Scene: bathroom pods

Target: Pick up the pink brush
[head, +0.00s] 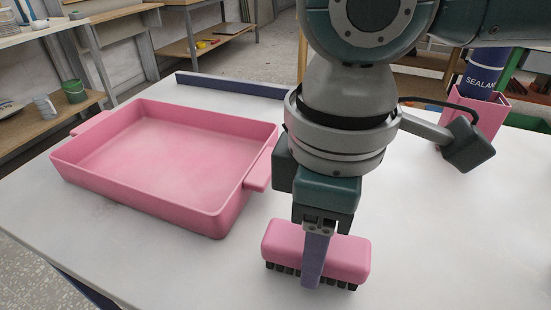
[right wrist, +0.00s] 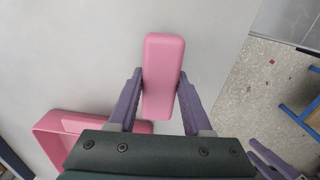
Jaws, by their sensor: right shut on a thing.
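The pink brush (head: 345,257), a pink block with dark bristles pointing down, is near the front of the white table (head: 440,260). My right gripper (head: 314,278) comes down over it and is shut on its body. In the right wrist view the brush (right wrist: 163,75) lies between the two purple fingers of the right gripper (right wrist: 160,92), one on each long side. Whether the bristles touch the table is hard to tell.
A pink tray (head: 215,215) with side handles stands left of the brush. A pink holder (head: 490,110) with a blue sealant tube (head: 482,75) is at the back right. The table is clear right of the brush. Wooden shelves (head: 50,118) stand beyond the table.

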